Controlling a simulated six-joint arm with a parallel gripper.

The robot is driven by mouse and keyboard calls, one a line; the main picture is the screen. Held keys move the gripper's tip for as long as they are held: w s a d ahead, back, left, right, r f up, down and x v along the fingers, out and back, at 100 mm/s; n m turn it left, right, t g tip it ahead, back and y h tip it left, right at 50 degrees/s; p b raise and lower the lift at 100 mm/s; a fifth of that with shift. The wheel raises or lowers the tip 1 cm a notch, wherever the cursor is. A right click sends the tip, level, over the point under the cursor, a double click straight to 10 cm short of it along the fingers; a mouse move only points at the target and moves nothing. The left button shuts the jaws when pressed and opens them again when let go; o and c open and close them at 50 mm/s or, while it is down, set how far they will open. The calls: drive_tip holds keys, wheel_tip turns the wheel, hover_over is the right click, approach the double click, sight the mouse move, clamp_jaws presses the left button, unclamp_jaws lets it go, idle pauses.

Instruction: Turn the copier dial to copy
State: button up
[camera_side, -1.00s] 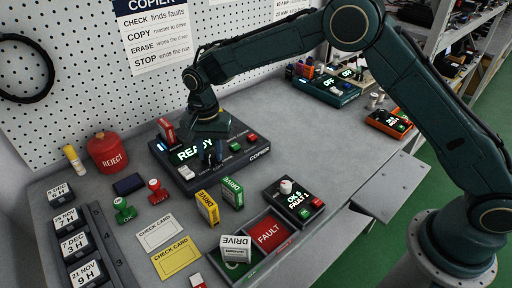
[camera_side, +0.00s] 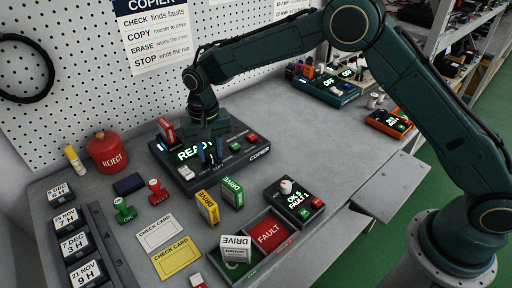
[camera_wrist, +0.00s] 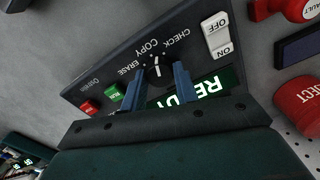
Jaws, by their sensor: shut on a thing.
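The dark copier (camera_side: 236,160) stands on the bench near the pegboard, its green-lit display reading READY. Its round black dial (camera_wrist: 156,72) shows in the wrist view, below the COPY and CHECK labels, with ERASE to the left. The dial's white mark points up in the picture, roughly between COPY and CHECK; I cannot tell its exact setting. My gripper (camera_wrist: 156,88) has its two blue fingers on either side of the dial, shut on it. In the side view my gripper (camera_side: 212,153) hides the dial and part of the display.
A red drive (camera_side: 166,131) stands at the copier's back left. Green and red buttons (camera_wrist: 113,92) and an ON/OFF switch (camera_wrist: 217,36) flank the dial. Yellow and green drives (camera_side: 207,207) stand in front. A red REJECT bin (camera_side: 108,153) is at left.

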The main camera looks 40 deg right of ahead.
sight(210, 154)
drive_tip(key=shift+n, duration=1.8)
drive_tip(key=o, duration=1)
drive_tip(key=shift+r, duration=0.15)
wheel_tip(210, 154, up, 14)
drive_tip(key=shift+f, duration=0.2)
